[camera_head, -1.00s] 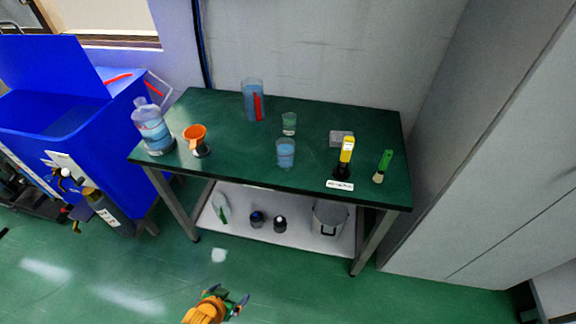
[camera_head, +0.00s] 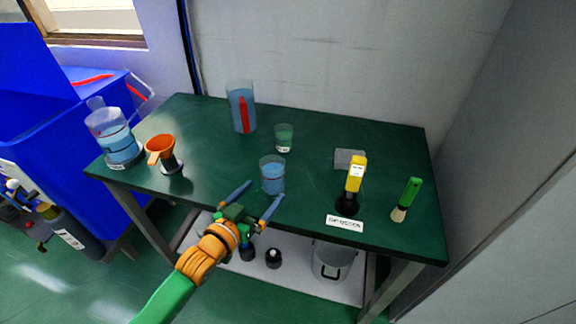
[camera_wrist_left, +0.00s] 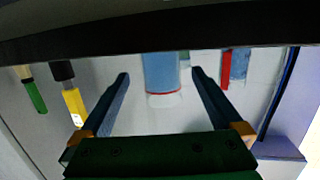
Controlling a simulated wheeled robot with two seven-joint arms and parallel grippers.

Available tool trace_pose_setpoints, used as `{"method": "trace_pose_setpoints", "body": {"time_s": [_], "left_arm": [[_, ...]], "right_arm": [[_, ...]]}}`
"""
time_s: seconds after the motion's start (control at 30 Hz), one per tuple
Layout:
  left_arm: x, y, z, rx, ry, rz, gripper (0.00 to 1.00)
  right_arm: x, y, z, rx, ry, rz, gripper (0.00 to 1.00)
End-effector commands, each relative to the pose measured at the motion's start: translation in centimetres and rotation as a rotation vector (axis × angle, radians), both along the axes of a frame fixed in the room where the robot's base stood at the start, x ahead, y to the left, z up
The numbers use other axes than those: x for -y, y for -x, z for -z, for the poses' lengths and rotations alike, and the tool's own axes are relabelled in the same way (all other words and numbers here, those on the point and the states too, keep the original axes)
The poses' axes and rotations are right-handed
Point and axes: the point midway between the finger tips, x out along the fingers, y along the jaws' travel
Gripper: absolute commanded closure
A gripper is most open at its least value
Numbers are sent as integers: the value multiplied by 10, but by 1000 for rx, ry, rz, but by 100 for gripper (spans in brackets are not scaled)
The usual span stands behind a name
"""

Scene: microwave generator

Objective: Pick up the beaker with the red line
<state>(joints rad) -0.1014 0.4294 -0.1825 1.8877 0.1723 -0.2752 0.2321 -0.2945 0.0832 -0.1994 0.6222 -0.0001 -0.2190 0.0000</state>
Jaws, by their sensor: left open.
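A clear beaker with blue liquid (camera_head: 272,178) stands upright near the table's front edge. In the left wrist view, which is upside down, this beaker (camera_wrist_left: 162,75) shows a thin red line near its rim. My left gripper (camera_head: 266,189) is open and empty just in front of it. In the left wrist view the gripper's fingers (camera_wrist_left: 160,73) point at the beaker, one on each side in the picture; no contact shows. A taller cylinder of blue liquid with a wide red strip (camera_head: 241,108) stands at the back, also in the wrist view (camera_wrist_left: 236,66).
On the green table (camera_head: 215,165) stand a small beaker of greenish liquid (camera_head: 284,138), an orange funnel (camera_head: 160,148), a large bottle (camera_head: 115,137), a grey block (camera_head: 349,159), a yellow-handled tool (camera_head: 355,176) and a green brush (camera_head: 410,196). A wall closes the back.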

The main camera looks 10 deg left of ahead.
Motion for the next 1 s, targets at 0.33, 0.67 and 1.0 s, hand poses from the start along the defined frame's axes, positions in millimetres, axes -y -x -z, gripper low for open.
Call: {"method": "trace_pose_setpoints", "body": {"time_s": [0.33, 0.67, 1.0], "left_arm": [[10, -45, 6, 6, 0, 0, 0], [15, -69, 10, 2, -1, 1, 0], [15, -68, 10, 2, 0, 1, 78]], "right_arm": [[0, 7, 7, -13, 1, 0, 50], [-3, 6, 10, -11, -5, 2, 50], [-3, 5, 10, -9, -5, 1, 50]]}}
